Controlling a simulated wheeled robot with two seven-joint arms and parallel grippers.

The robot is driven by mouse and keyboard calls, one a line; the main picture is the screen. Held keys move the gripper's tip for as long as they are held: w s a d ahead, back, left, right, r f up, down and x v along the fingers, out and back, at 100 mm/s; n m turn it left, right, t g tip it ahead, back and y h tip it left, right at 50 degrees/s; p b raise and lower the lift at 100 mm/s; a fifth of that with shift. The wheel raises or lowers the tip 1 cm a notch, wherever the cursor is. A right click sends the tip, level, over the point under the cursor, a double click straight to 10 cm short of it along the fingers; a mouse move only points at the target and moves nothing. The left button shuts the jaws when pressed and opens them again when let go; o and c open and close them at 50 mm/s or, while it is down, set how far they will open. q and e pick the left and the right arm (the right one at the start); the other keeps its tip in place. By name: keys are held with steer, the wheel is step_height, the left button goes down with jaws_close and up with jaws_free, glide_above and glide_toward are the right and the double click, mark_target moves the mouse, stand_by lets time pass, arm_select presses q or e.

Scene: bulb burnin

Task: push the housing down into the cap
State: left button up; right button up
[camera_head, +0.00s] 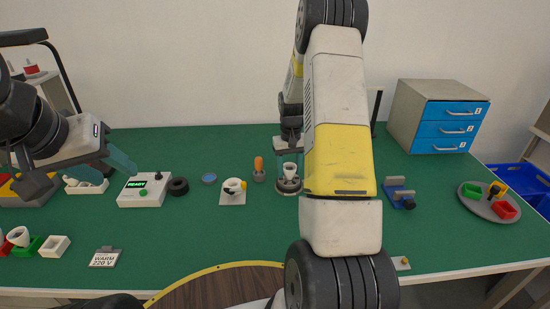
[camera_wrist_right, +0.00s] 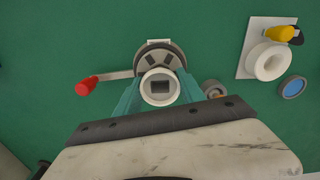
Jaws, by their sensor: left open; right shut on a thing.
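The white housing (camera_wrist_right: 160,87), round with a square opening, sits between the teal fingers of my right gripper (camera_wrist_right: 157,92), which is shut on it. In the head view the housing (camera_head: 290,171) stands upright, right above a round grey fixture (camera_head: 288,187). The fixture (camera_wrist_right: 145,61) also shows behind the housing in the right wrist view, with a red-knobbed crank at its side. I cannot make out the cap; the housing and fixture hide what is beneath. My left gripper (camera_head: 112,163) is open and empty at the left, above the table near the READY box.
A white box reading READY (camera_head: 145,190), a black ring (camera_head: 179,186), a blue dish (camera_head: 209,178) and a white plate with a cup-like part (camera_head: 233,197) lie left of the fixture. An orange-handled tool (camera_head: 258,168) stands close beside it. A blue-drawer cabinet (camera_head: 445,125) is back right.

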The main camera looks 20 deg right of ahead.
steer(key=shift+f, duration=0.45)
stand_by(0.3)
steer(key=o, duration=1.4)
steer(key=shift+r, duration=0.1)
step_height(320, 180, up, 8)
